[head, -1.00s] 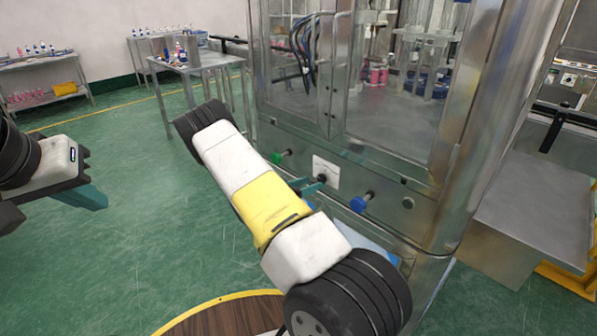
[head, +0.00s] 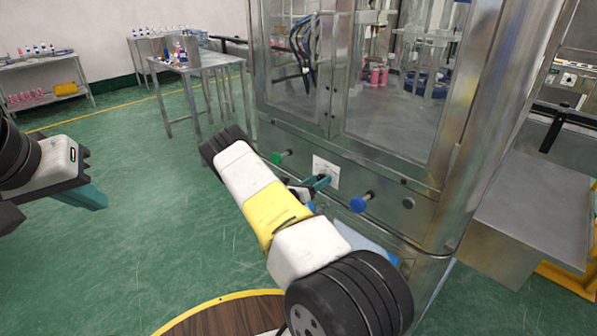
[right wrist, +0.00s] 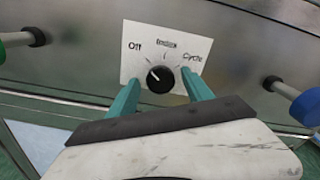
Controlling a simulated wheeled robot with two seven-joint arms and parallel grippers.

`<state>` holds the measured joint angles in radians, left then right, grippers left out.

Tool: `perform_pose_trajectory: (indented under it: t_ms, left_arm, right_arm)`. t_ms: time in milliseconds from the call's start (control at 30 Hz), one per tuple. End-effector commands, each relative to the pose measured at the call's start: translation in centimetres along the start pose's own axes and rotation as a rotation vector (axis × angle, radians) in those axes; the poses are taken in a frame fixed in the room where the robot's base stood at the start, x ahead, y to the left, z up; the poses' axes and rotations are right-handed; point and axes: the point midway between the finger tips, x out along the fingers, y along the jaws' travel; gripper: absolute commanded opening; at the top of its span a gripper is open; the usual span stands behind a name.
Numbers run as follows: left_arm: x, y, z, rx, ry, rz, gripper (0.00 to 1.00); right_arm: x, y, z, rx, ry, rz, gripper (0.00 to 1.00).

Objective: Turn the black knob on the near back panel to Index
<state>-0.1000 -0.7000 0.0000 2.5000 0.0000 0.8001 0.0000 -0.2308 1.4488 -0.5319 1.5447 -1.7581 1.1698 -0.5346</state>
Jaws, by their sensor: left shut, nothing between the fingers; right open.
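The black knob (right wrist: 160,79) sits on a white label plate (right wrist: 190,45) on the metal panel. In the right wrist view its white pointer mark points up and left, towards "Off". "Cycle" is on the right, and a small boxed word at the top middle is hard to read. My right gripper (right wrist: 159,86) is open, with one teal finger on each side of the knob's lower part; I cannot tell whether they touch it. In the head view my right gripper (head: 319,184) is at the label and hides the knob. My left gripper (head: 88,197) is shut and empty, far left.
A green button (head: 277,157) and a blue button (head: 358,204) stick out of the panel on either side of the label. Glass doors (head: 390,110) are above. A steel side table (head: 535,205) stands at the right. Green floor is open at the left.

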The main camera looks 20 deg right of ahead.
Motion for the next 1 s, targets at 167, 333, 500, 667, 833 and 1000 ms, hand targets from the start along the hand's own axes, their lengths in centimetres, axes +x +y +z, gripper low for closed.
perform_pose_trajectory:
  t_ms: [167,333,500,667,833,1000]
  left_arm:
    - [0.0,0.0,0.0,0.0,0.0,0.0,0.0]
    - [0.0,0.0,0.0,0.0,0.0,0.0,0.0]
    - [0.0,0.0,0.0,0.0,0.0,0.0,0.0]
    - [0.0,0.0,0.0,0.0,0.0,0.0,0.0]
    - [0.0,0.0,0.0,0.0,0.0,0.0,0.0]
    - [0.0,0.0,0.0,0.0,0.0,0.0,0.0]
  right_arm:
    - [0.0,-0.02,-0.02,0.0,0.0,0.0,0.57]
    - [-0.01,-0.03,-0.02,0.0,0.001,-0.001,0.24]
    - [-0.02,-0.02,-0.03,0.0,0.001,0.0,0.0]
    - [-0.03,-0.01,-0.03,0.012,0.001,0.0,0.0]
    - [-0.05,0.0,-0.05,0.065,0.002,0.0,0.0]
    - [-0.02,-0.02,-0.01,0.172,0.0,-0.001,0.0]
